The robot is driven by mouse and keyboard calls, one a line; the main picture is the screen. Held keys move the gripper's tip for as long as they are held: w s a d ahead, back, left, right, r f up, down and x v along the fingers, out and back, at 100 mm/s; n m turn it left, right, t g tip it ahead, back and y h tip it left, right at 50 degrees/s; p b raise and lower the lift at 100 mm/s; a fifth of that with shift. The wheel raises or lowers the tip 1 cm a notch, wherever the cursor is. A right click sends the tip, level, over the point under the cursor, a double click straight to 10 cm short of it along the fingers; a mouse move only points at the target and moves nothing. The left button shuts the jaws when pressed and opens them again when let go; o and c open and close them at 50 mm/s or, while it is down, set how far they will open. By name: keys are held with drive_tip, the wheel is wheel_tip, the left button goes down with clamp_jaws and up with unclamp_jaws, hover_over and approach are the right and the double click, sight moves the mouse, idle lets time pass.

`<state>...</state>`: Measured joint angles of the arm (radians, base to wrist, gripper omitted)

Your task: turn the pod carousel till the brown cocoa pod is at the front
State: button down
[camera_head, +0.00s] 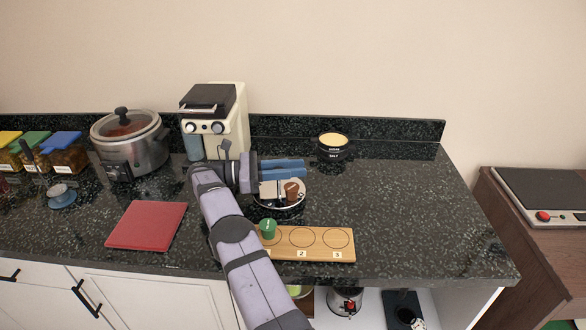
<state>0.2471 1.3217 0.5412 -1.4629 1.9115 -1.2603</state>
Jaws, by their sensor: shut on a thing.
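The pod carousel (283,207) is a low round stand with a pale rim on the counter, left of centre. A brown cocoa pod (292,191) is on its front right side. A whitish pod-like shape (268,189) shows to the left of the brown pod. My gripper (292,169) has blue fingers and reaches in from the left over the carousel. It is shut on a part of the carousel, but the fingers hide the grip point and the carousel's back.
A wooden board (335,257) with numbered circles lies in front of the carousel, a green pod (267,229) on its left. The coffee machine (228,125) stands behind my arm. A red mat (147,225) and slow cooker (133,147) are left.

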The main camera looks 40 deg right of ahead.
idle(0.6)
drive_tip(key=c, duration=1.5)
unclamp_jaws()
drive_tip(key=shift+w+d+r+n+t+h, duration=0.1)
drive_tip(key=shift+w+n+t+h, duration=0.15)
drive_tip(key=shift+n+t+h, duration=0.8)
